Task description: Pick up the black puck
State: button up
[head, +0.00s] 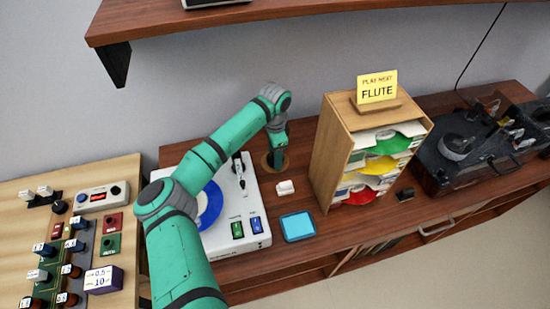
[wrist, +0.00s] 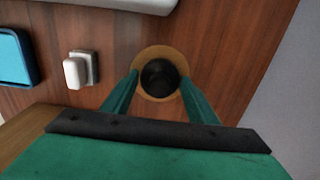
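The black puck (wrist: 158,78) sits on a round tan wooden base (wrist: 144,61) on the brown tabletop. The base also shows in the head view (head: 266,162), where my gripper mostly hides the puck. My gripper (wrist: 158,80) points down over the puck with its green fingers spread, one on each side. Gaps show between the fingers and the puck. The head view also shows my gripper (head: 278,155) low over the base, behind the small white block.
A white turntable (head: 257,226) with a blue disc is left. The small white block (head: 285,188) and blue pad (head: 298,226) lie in front. A wooden rack (head: 338,150) bearing a FLUTE card (head: 377,88) stands close right. A dark case (head: 455,165) is farther right; a shelf (head: 200,22) hangs above.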

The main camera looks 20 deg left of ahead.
jog(key=c, duration=0.7)
jog(key=shift+r, duration=0.15)
